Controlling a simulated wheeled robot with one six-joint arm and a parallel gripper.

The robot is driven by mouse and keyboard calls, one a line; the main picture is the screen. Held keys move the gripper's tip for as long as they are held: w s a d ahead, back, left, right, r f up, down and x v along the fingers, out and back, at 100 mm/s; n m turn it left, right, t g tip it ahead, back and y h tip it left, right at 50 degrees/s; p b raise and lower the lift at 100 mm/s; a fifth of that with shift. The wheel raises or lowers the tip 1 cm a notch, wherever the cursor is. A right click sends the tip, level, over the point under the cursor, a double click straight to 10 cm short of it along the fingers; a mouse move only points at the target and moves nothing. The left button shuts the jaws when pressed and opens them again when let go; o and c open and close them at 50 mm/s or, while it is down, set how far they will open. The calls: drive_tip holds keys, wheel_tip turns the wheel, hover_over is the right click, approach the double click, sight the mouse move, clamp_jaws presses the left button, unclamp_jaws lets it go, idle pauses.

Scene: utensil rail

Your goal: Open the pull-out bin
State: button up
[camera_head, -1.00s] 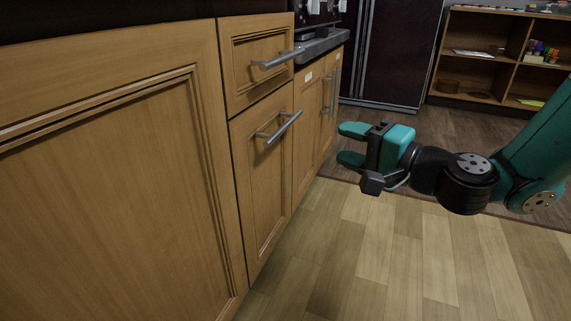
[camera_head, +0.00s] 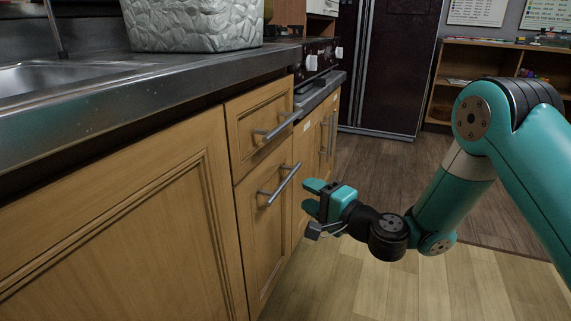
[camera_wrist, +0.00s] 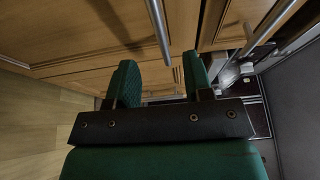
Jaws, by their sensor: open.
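The pull-out bin's front is probably the narrow wooden panel (camera_head: 262,240) below the drawer; it is shut, flush with the cabinets. Its slanted metal bar handle (camera_head: 279,186) is in the middle of the head view. My gripper (camera_head: 310,196) is open and empty, just right of this handle in the head view. In the wrist view, a metal bar (camera_wrist: 159,30) comes down from the top and ends between my two green fingers (camera_wrist: 162,80) in the picture. I cannot tell whether it lies between them in depth.
A drawer (camera_head: 255,135) with its own bar handle (camera_head: 276,126) sits above. A metal counter (camera_head: 150,95) with a sink and a patterned basket (camera_head: 193,25) runs along the left. An oven (camera_head: 318,65), dark fridge (camera_head: 383,65) and shelf stand behind. The wooden floor (camera_head: 370,285) is clear.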

sight(287, 182)
drive_tip(key=a+p, duration=0.1)
drive_tip(key=p, duration=0.1)
drive_tip(key=w+a+p, duration=0.1)
drive_tip(key=p, duration=0.1)
drive_tip(key=shift+w+r, duration=0.3)
drive_tip(key=shift+r, duration=0.1)
drive_tip(key=x, duration=0.4)
drive_tip(key=shift+f+b, duration=0.35)
drive_tip(key=shift+f, duration=0.05)
drive_tip(key=shift+x, duration=0.9)
drive_tip(key=shift+d, duration=0.1)
clamp_jaws()
